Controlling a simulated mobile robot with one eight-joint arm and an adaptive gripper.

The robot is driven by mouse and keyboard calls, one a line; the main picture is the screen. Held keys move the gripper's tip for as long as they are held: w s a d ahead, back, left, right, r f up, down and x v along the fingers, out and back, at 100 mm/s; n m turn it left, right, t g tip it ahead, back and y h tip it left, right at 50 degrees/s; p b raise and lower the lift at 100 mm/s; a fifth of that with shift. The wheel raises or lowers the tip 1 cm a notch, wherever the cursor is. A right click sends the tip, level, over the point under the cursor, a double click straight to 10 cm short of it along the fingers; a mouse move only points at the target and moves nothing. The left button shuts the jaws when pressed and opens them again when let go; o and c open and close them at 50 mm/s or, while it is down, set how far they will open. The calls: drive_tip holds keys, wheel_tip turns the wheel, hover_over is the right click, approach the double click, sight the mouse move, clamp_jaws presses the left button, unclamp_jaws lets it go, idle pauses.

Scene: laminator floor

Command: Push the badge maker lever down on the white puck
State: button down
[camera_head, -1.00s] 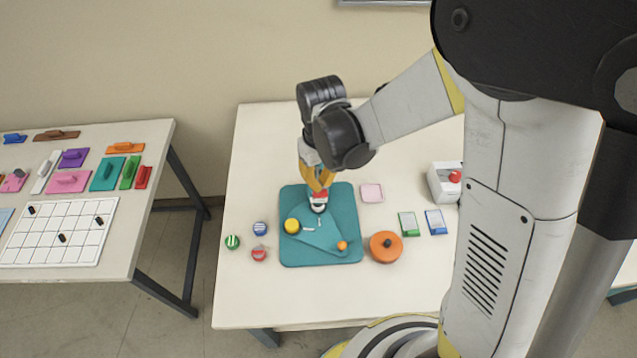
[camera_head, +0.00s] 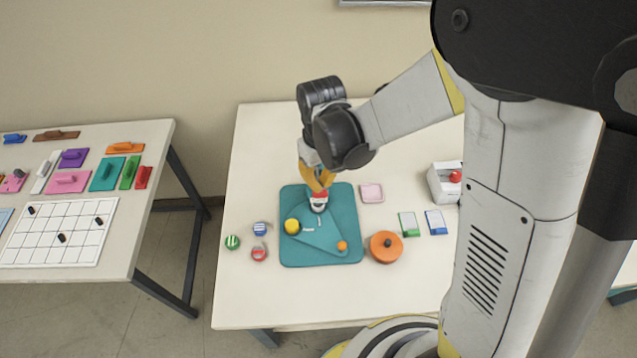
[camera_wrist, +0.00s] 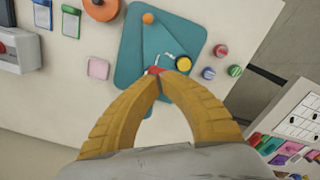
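The badge maker is a teal assembly (camera_head: 322,240) on a teal mat (camera_head: 345,205), with a yellow round knob (camera_head: 291,226) and an orange knob (camera_head: 342,246). At its upper end is a white puck-like piece (camera_head: 318,207) with a dark rim and a red part (camera_head: 319,193) on top. My gripper (camera_head: 318,187) points down right over the red part. In the wrist view the fingertips (camera_wrist: 158,76) meet, so it is shut, with the red part (camera_wrist: 152,71) just beyond them. Whether they touch it is unclear. The fingers hide some of the lever and puck.
Striped green (camera_head: 232,242), blue (camera_head: 260,229) and red (camera_head: 259,254) pucks lie left of the mat. An orange round container (camera_head: 385,247), pink square (camera_head: 372,193), green card (camera_head: 409,224) and blue card (camera_head: 436,222) lie right. A white box (camera_head: 443,183) with a red button stands further right.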

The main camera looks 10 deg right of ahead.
wheel_tip(320, 180, down, 11)
drive_tip(key=b, duration=1)
idle(0.8)
drive_tip(key=shift+r+p, duration=3.8)
drive_tip(key=shift+r, duration=1.7)
drive_tip(key=s+d+m+t+b, duration=0.5)
drive_tip(key=s+d+t+b, duration=0.2)
drive_tip(key=s+d+b, duration=0.3)
drive_tip(key=d+b, duration=0.3)
drive_tip(key=b, duration=0.3)
drive_tip(key=shift+s+d+f+m, duration=0.25)
drive_tip(key=shift+s+f+m, duration=0.05)
drive_tip(key=shift+s+f, duration=0.1)
